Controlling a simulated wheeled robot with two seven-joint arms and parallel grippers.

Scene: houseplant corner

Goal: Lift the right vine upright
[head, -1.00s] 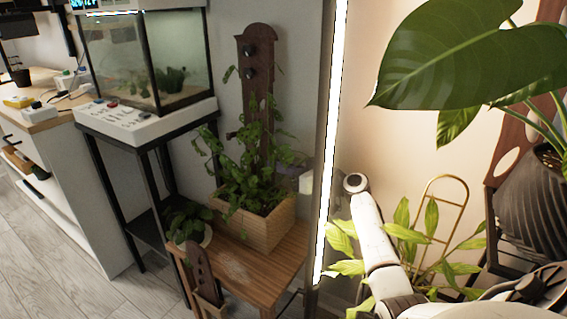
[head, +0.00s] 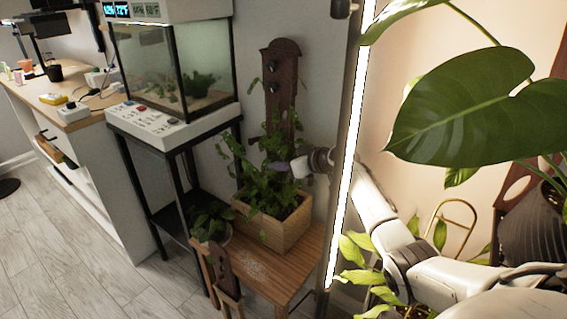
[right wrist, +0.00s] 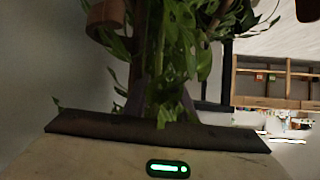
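Leafy green vines (head: 270,182) grow from a wooden box planter (head: 287,226) before a dark brown upright board with round knobs (head: 281,85). My right gripper (head: 282,163) reaches in from the right to the right-hand foliage, above the planter. In the right wrist view, green stems and leaves (right wrist: 172,75) lie between its two fingers (right wrist: 163,100), which look apart. Leaves partly hide the fingers, and I cannot tell whether they touch a stem. I cannot separate the right vine clearly from the other foliage. My left gripper is not in view.
The planter stands on a small wooden table (head: 262,268) beside a small potted plant (head: 210,222). A glass tank (head: 175,70) on a black stand is to the left. A bright vertical light strip (head: 350,150) and a large-leaved plant (head: 460,105) are close to my right arm.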

